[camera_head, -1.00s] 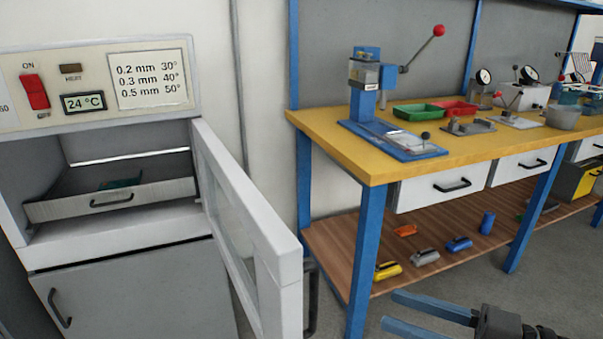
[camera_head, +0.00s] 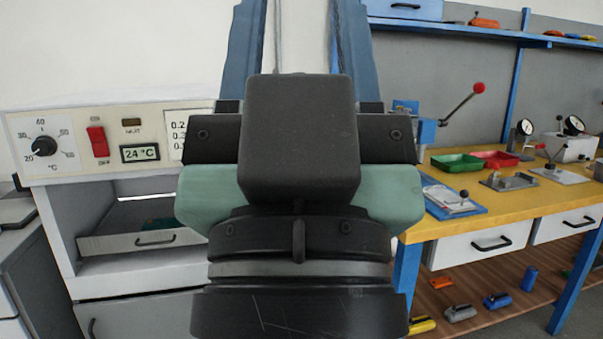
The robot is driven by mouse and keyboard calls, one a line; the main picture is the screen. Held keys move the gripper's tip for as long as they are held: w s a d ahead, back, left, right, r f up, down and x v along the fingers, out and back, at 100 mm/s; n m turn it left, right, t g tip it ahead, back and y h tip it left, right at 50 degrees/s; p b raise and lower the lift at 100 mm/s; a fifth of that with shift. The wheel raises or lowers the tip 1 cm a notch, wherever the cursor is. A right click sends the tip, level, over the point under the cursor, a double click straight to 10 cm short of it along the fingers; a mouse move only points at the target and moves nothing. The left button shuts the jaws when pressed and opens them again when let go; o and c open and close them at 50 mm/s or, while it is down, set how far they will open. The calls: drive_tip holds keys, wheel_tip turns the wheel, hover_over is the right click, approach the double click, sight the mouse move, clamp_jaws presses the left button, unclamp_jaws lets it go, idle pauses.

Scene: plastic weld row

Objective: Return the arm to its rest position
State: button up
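My gripper (camera_head: 300,35) is large in the middle of the head view, seen from behind with its fingers pointing up. The two blue fingers stand wide apart, with only the wall and thin vertical lines between them. Their tips reach the top edge of the picture. My gripper's body and wrist hide the middle of the scene.
A heating cabinet (camera_head: 60,125) reading 24 °C stands left, its tray (camera_head: 110,247) holding something teal. Its door is hidden behind my gripper. A yellow-topped bench (camera_head: 540,196) at right bears a lever press, a green tray (camera_head: 457,163) and a red tray (camera_head: 497,158).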

wheel_tip(320, 180, up, 31)
drive_tip(key=p, duration=2.9)
drive_tip(key=shift+r, duration=0.2)
